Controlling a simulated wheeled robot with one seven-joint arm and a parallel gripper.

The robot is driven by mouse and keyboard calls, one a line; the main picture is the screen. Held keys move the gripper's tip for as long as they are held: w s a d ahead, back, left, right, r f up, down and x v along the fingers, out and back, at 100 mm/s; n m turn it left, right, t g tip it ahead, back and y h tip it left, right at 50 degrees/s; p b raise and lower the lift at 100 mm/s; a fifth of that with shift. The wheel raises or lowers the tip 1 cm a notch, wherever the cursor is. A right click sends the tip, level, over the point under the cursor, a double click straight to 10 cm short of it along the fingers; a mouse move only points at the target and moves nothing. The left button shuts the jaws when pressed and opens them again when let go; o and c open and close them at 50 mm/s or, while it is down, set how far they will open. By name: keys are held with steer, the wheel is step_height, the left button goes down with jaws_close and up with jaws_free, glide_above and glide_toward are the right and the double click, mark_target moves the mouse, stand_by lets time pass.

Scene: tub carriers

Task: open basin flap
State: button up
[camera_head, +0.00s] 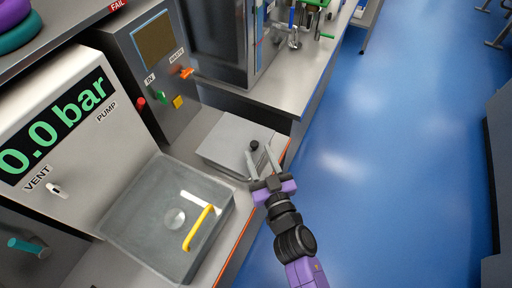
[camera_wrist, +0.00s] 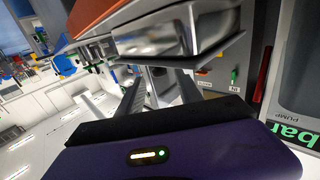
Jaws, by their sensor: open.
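A low grey metal box, which looks like the basin, has a flat lid, likely its flap (camera_head: 228,135), lying closed on the counter. A small black knob (camera_head: 254,145) sits near the lid's right edge. My gripper (camera_head: 258,151) is open at that edge, with its two pale fingers pointing towards the knob, one on each side of it in the picture. I cannot tell whether they touch it. In the wrist view the open fingers (camera_wrist: 160,82) reach towards a shiny metal box (camera_wrist: 165,38), seen close up and tilted; the knob is not clear there.
A vacuum chamber with a clear lid and yellow handle (camera_head: 199,228) stands at the left front. A control panel with an orange lever (camera_head: 187,73) and a dark cabinet (camera_head: 215,40) stand behind. The blue floor (camera_head: 370,150) to the right is clear.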

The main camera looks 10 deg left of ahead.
mark_target(255, 147)
steer(key=shift+b+x, duration=0.3)
steer(key=shift+x, duration=1.25)
jaws_close()
